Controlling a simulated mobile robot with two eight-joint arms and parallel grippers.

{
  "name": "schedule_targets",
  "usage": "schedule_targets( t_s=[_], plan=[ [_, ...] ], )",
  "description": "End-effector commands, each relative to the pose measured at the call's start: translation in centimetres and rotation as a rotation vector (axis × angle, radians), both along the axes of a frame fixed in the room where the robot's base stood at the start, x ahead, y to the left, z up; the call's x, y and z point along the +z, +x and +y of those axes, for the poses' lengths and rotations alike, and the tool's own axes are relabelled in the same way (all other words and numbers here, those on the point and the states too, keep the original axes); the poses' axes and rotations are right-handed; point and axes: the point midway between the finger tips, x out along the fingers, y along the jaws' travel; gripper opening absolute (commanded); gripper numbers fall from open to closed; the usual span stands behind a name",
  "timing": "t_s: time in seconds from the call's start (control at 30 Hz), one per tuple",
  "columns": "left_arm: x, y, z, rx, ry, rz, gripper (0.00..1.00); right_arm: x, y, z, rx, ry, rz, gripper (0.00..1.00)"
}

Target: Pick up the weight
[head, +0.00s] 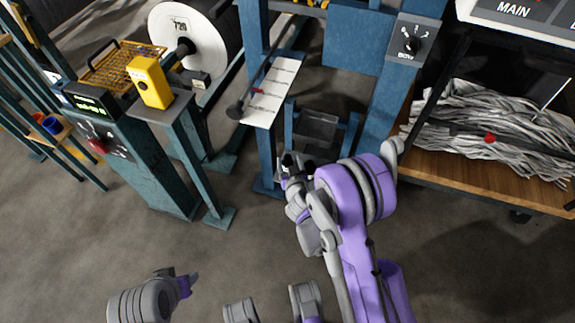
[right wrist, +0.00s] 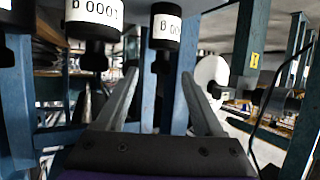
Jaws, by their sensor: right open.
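My right gripper (right wrist: 159,75) is open, with nothing seen held. Its fingertips point up toward the centre weight, whose narrow lower end shows between them; I cannot tell the depth gap. In the head view my right gripper (head: 290,166) is by the blue frame, below the white labelled strip (head: 272,90). I cannot make out the weights there. My left arm's end (head: 185,285) is low at left, its jaws unclear.
Blue frame posts (head: 380,110) stand close around the right gripper. A dark tray-like part (head: 318,128) sits between them. A wooden shelf (head: 440,172) with grey strands (head: 490,125) is at right. A control stand (head: 150,165) is at left. The floor in front is open.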

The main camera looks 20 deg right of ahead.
Motion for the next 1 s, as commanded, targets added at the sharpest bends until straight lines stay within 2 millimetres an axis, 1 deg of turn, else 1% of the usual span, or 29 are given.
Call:
schedule_targets(
  t_s=[0.03,0.23,0.4,0.5,0.6,0.8,0.87,1.0],
  plan=[
    [-0.2,0.0,0.0,0.000,0.000,0.001,0.50,-0.3,0.5,-0.1,-0.001,0.000,0.000,0.69],
    [-0.6,0.1,0.0,0.000,0.000,0.002,0.50,-1.0,1.9,-0.2,-0.001,0.001,0.001,0.69],
    [-1.6,0.2,0.0,0.000,0.000,0.004,0.50,-2.2,4.3,-0.4,-0.002,0.000,0.002,0.69],
    [-1.8,0.3,0.0,0.000,0.000,0.005,0.50,-2.6,5.4,-0.6,-0.002,-0.001,0.001,0.69],
    [-1.8,0.3,0.0,0.000,0.000,0.005,0.50,-2.7,5.8,-0.6,-0.002,-0.001,0.001,0.69],
    [-1.8,0.3,0.0,0.000,0.000,0.005,0.50,-2.6,5.8,-0.6,-0.002,-0.001,0.001,0.69],
    [-1.8,0.3,0.0,0.000,0.000,0.005,0.50,-2.6,5.8,-0.6,-0.002,-0.001,0.001,0.58],
    [-1.8,0.3,0.0,0.000,0.000,0.005,0.50,-2.6,5.8,-0.6,-0.001,0.000,0.001,0.33]
  ],
)
